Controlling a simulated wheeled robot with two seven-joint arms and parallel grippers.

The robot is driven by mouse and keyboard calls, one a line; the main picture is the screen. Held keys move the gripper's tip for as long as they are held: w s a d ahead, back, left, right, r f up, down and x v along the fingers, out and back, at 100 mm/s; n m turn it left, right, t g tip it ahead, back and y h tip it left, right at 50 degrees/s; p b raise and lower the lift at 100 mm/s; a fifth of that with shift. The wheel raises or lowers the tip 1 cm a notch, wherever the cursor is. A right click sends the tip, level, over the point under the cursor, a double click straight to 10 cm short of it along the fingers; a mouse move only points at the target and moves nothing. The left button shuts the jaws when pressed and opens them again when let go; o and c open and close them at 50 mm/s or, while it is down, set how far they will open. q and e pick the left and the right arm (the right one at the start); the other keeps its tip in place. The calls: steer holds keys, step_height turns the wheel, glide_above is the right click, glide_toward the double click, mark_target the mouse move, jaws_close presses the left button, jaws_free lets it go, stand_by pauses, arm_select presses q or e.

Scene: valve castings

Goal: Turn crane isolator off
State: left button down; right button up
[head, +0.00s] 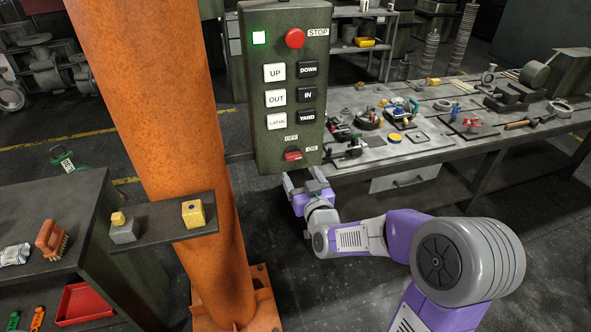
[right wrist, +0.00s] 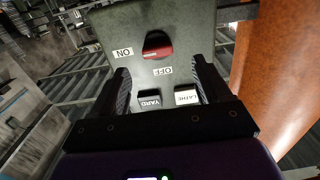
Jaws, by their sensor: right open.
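The crane isolator is a red rotary switch (head: 292,155) at the bottom of a grey-green control box (head: 262,100). An OFF label stands above it and an ON label to its right in the head view. In the right wrist view the red handle (right wrist: 157,48) lies crosswise, roughly in line with the ON label (right wrist: 123,53). A green lamp (head: 259,38) on the box is lit. My right gripper (head: 308,182) is open and empty just below the box, its fingers pointing at the panel, apart from the handle. My left gripper is not in view.
An orange column (head: 165,130) stands left of the box, with a small shelf (head: 160,222) holding two blocks. The box also carries a red STOP button (head: 295,38) and several black and white buttons. A cluttered workbench (head: 430,150) stands behind on the right.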

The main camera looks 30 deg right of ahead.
mark_target(294, 158)
steer(key=shift+d+r+b+x, duration=0.1)
steer(key=shift+r+x, duration=0.05)
steer(key=shift+x, duration=1.1)
steer(key=shift+d+r+b+x, duration=0.1)
steer(key=shift+x, duration=1.15)
steer(key=shift+d+r+b+x, duration=0.1)
steer(key=shift+r+x, duration=0.05)
steer(key=shift+x, duration=1.1)
steer(key=shift+a, duration=0.1)
steer(key=c, duration=1)
